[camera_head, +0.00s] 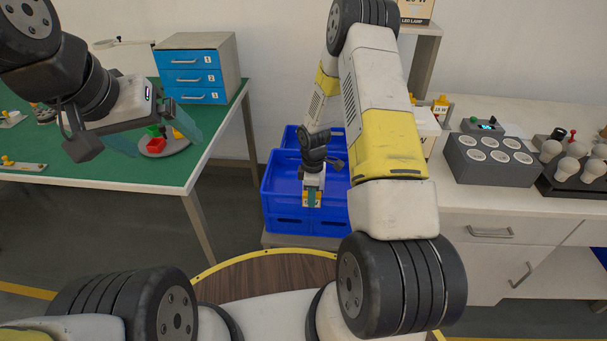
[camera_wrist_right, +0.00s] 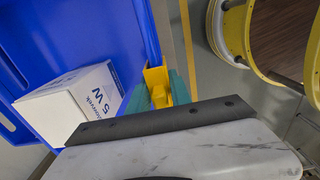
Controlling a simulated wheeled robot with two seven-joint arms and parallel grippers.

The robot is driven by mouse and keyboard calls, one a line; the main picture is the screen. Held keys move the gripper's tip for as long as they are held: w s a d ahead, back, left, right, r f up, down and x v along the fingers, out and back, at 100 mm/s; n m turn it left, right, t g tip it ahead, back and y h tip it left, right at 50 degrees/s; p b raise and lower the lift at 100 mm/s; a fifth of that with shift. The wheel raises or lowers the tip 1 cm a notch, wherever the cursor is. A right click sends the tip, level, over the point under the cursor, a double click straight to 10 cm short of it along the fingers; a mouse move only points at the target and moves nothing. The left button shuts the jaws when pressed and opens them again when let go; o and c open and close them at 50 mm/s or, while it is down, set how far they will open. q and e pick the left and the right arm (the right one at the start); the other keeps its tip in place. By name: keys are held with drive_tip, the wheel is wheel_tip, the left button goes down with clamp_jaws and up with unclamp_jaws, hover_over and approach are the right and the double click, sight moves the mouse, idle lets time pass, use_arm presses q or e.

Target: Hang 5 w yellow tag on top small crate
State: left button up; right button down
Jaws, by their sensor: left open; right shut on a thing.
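The top small crate is blue and open (camera_head: 272,190); it stands on a low support in the middle of the head view. Its blue wall also fills the left of the right wrist view (camera_wrist_right: 105,22). My right gripper (camera_head: 312,190) is shut on the yellow tag (camera_head: 311,204) at the crate's near side. In the right wrist view the tag (camera_wrist_right: 156,82) sits between the teal fingers, right by the crate's rim; whether it touches the rim I cannot tell. The tag's lettering is not readable. My left gripper (camera_head: 157,133) is open and empty above the green table.
A white box marked 5 W (camera_wrist_right: 75,105) lies inside the crate. The green table (camera_head: 100,170) holds a blue drawer unit (camera_head: 195,78) and a round grey tray (camera_head: 178,148). A white counter (camera_head: 490,200) at right holds a grey socket block (camera_head: 490,170) and several bulbs.

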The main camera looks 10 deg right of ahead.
drive_tip(key=c, duration=1.1)
unclamp_jaws()
